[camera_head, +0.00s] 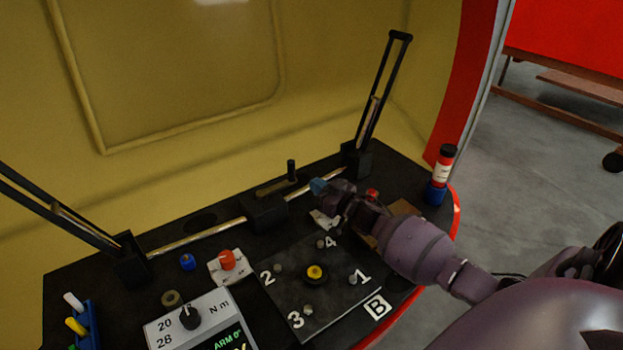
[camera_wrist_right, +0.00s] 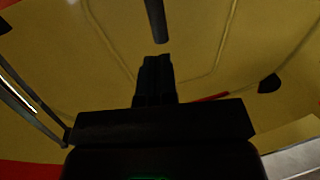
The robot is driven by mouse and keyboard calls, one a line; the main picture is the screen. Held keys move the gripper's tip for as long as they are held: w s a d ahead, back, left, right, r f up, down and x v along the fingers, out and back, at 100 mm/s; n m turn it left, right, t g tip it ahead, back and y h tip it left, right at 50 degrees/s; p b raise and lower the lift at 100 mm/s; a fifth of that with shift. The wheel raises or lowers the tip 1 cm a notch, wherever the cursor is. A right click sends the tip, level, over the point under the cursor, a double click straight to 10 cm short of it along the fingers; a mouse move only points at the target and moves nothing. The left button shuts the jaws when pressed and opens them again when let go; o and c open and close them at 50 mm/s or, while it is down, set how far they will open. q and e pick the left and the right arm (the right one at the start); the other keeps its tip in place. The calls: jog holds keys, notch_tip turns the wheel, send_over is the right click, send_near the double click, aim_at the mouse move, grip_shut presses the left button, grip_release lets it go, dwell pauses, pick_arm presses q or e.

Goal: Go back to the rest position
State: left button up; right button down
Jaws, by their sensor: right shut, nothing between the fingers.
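My right arm comes in from the right in the head view and reaches over the black work surface (camera_head: 215,225). Its gripper (camera_head: 326,192) is above the surface near the metal rod, behind the numbered plate (camera_head: 290,292). A small blue part shows at the gripper's tip; I cannot tell whether it belongs to the gripper or lies behind it. In the right wrist view the two dark fingers (camera_wrist_right: 156,72) are together with nothing seen between them, pointing toward the yellow wall. My left gripper is not in view.
Two upright black frames, left (camera_head: 60,210) and right (camera_head: 384,95), flank the rod (camera_head: 200,236). A red and blue bottle (camera_head: 440,176) stands at the right edge. A torque device (camera_head: 200,322), a red knob (camera_head: 227,260) and a blue marker rack (camera_head: 88,326) are at left. Grey floor lies beyond at right.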

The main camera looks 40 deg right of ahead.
jog(key=s+p, duration=0.1)
jog(key=s, duration=0.5)
jog(key=shift+s+d+f, duration=0.15)
jog(key=shift+s+d, duration=0.2)
jog(key=shift+s, duration=0.05)
